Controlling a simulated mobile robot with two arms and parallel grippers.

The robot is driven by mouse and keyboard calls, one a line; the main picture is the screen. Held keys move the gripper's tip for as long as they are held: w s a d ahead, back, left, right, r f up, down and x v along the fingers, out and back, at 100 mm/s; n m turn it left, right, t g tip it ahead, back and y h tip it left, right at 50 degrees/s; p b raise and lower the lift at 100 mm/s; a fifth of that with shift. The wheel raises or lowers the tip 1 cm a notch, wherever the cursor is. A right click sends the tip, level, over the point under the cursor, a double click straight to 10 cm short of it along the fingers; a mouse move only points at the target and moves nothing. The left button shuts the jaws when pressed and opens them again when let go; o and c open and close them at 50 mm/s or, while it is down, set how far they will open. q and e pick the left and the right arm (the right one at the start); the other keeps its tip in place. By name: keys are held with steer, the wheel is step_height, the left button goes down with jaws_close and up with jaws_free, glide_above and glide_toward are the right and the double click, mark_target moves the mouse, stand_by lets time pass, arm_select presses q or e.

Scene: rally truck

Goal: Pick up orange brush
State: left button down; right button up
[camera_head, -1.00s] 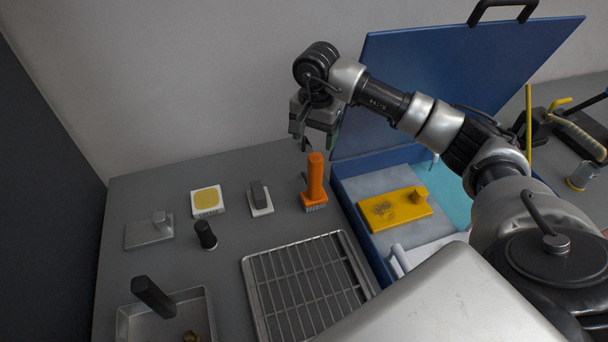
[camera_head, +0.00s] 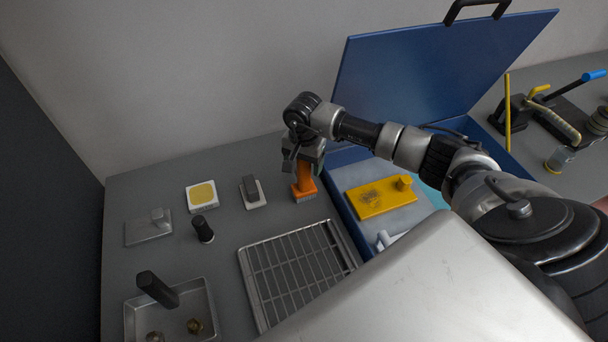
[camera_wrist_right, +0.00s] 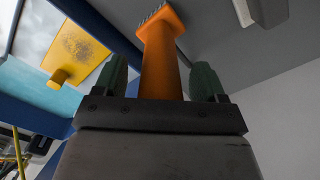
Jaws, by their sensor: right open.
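The orange brush (camera_head: 304,183) stands upright on the grey table, bristles down, just left of the blue case. My right gripper (camera_head: 303,165) is directly above it and hides the top of its handle in the head view. In the right wrist view the orange handle (camera_wrist_right: 161,66) rises between the two green fingers of my open gripper (camera_wrist_right: 160,85). A gap shows on each side of the handle, so the fingers do not appear to touch it. My left gripper is not in view.
The open blue case (camera_head: 352,222) holds a yellow block (camera_head: 385,198). A wire rack (camera_head: 290,270) lies in front of the brush. A grey-and-white block (camera_head: 252,192) stands to its left. A metal tray (camera_head: 205,300) is at the front left.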

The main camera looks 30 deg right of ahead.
steer(key=shift+w, duration=0.1)
steer(key=shift+c, duration=0.6)
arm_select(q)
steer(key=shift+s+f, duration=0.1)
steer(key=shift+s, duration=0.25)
arm_select(e)
jaws_close()
steer(key=shift+r, duration=0.1)
